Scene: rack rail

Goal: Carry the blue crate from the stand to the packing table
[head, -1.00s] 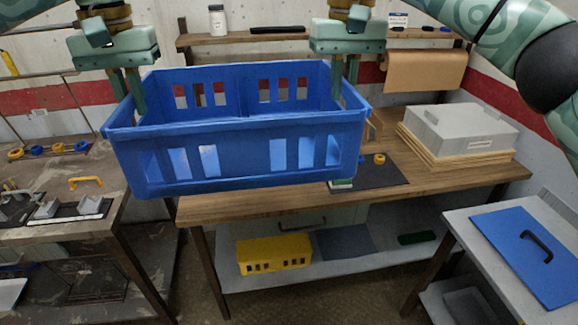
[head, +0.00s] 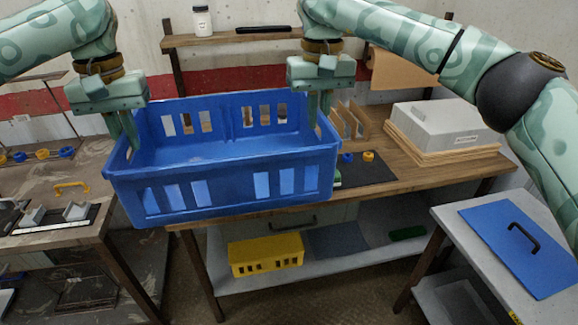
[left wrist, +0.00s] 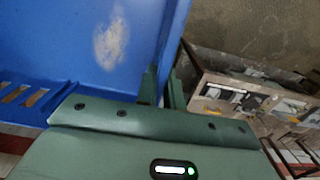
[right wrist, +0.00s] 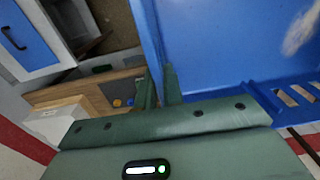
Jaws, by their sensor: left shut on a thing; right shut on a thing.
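The blue crate (head: 225,175) hangs level between my two grippers in the head view and looks empty. My left gripper (head: 122,140) is shut on its left end wall. My right gripper (head: 320,108) is shut on its right end wall. The crate's inside also shows in the left wrist view (left wrist: 75,50) and the right wrist view (right wrist: 210,45). The packing table (head: 430,178) has a wooden top and stands behind and below the crate. The crate hides the table's left part, so I cannot tell how clear that part is.
A grey box (head: 440,125) on stacked boards stands on the table's right. A dark mat (head: 365,172) and upright wooden dividers (head: 345,122) are near the middle. A yellow crate (head: 265,253) is on the lower shelf. A grey stand (head: 450,220) with a blue panel (head: 525,240) is at right.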

